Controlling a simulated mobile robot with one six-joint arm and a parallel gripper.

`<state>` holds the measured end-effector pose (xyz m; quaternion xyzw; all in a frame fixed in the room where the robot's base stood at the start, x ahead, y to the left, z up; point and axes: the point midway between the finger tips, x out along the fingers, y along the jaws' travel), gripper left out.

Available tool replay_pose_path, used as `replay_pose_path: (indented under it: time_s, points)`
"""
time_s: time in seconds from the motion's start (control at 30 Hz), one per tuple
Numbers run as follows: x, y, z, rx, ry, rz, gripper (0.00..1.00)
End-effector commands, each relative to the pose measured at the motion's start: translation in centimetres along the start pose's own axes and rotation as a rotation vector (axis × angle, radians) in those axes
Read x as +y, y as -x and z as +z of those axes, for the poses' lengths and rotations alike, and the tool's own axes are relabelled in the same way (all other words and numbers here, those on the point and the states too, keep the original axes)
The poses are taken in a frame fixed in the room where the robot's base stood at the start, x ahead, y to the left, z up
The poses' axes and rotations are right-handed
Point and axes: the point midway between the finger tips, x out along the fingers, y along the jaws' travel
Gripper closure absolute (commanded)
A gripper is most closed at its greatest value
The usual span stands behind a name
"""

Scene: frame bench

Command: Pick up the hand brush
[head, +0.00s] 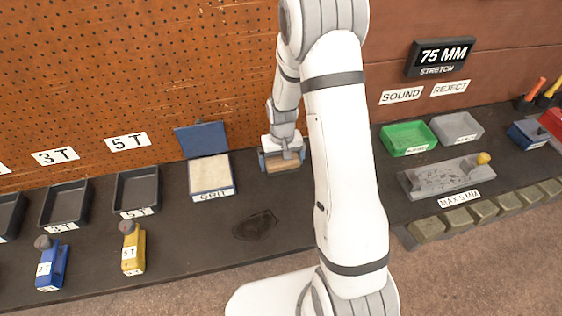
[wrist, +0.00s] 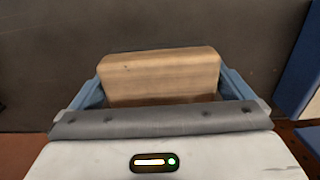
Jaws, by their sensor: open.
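The hand brush shows as a wooden block (wrist: 160,76) in the wrist view, lying on the dark bench top. Only its plain wooden side and top show; I see no bristles. My gripper (head: 283,161) is low over the bench at the back, in the middle of the head view. Its blue fingers stand on either side of the block, with a narrow gap visible at the right. The block also shows below my gripper in the head view (head: 282,169). My gripper is open around it and is not closed on it.
Left of my gripper is an open box marked GRIT (head: 210,174) with a blue lid. A green tray (head: 408,138) and a grey tray (head: 457,127) are to the right. A dark stain (head: 256,225) marks the clear bench in front. A pegboard (head: 150,70) rises behind.

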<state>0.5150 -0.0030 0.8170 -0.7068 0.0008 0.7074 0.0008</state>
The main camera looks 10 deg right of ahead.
Motion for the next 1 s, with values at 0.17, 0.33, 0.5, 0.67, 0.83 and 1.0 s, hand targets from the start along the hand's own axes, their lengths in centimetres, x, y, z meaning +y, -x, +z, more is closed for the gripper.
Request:
replay_pose_path:
  time_s: [0.17,0.33,0.5,0.67,0.83,1.0]
  points:
    - [0.0,0.0,0.0,0.001,0.0,0.0,0.0]
    - [-0.1,0.0,0.0,0.001,0.001,0.0,0.13]
    - [-0.1,0.0,0.0,0.001,0.001,0.0,0.27]
    - [-0.1,0.1,0.0,0.001,0.001,0.0,0.32]
    - [-0.1,0.3,-0.1,0.002,0.002,0.0,0.32]
    - [-0.1,2.4,-0.1,0.007,0.002,0.0,0.32]
